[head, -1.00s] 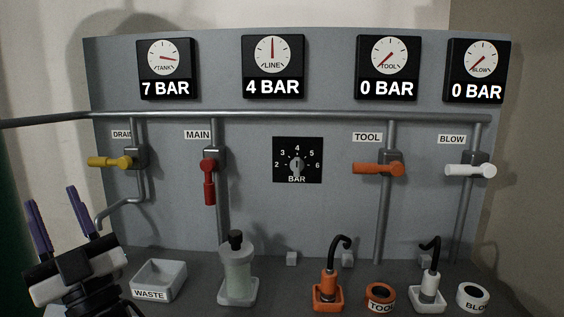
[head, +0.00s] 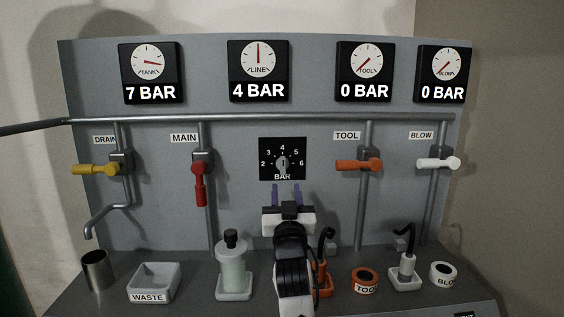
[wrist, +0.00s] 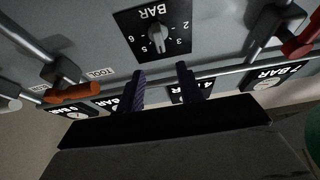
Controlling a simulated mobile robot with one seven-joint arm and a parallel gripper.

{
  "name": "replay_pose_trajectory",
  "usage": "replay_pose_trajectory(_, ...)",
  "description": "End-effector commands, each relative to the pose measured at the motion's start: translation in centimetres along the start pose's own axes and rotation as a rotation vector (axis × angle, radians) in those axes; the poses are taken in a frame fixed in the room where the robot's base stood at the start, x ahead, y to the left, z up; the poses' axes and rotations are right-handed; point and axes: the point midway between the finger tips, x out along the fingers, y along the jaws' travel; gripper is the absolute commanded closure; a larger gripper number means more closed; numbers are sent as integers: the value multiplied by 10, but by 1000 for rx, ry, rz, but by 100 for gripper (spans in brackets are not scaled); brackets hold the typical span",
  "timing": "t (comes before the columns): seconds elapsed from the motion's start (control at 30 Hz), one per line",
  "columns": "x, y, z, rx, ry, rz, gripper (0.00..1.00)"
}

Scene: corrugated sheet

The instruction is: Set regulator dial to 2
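The regulator dial (head: 282,163) is a black square plate with numbers 2 to 6 in an arc, BAR below and a grey knob in the middle. Its knob appears to point up at 4. The LINE gauge (head: 259,70) above reads 4 BAR. My gripper (head: 287,188) is in front of the panel, its purple fingertips just below the dial in the head view. In the wrist view the dial (wrist: 157,30) appears upside down beyond my open fingers (wrist: 160,74). Nothing is between the fingers, and they appear apart from the knob.
Red MAIN (head: 200,178) and orange TOOL (head: 358,165) valve handles flank the dial. A yellow handle (head: 96,169) is at left, a white one (head: 438,163) at right. A waste tray (head: 153,284), filter bowl (head: 233,268), metal cup (head: 96,270) and hose fittings stand on the ledge below.

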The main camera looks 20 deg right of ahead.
Motion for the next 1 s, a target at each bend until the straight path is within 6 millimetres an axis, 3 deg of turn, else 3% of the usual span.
replay_pose_trajectory(0.3,70,-1,-4,-2,1,-1,64)
replay_pose_trajectory(0.5,97,-1,-2,-1,1,-1,64)
replay_pose_trajectory(0.97,107,-1,-1,-1,2,-1,64)
replay_pose_trajectory(1.0,107,-1,-1,-1,2,-1,69)
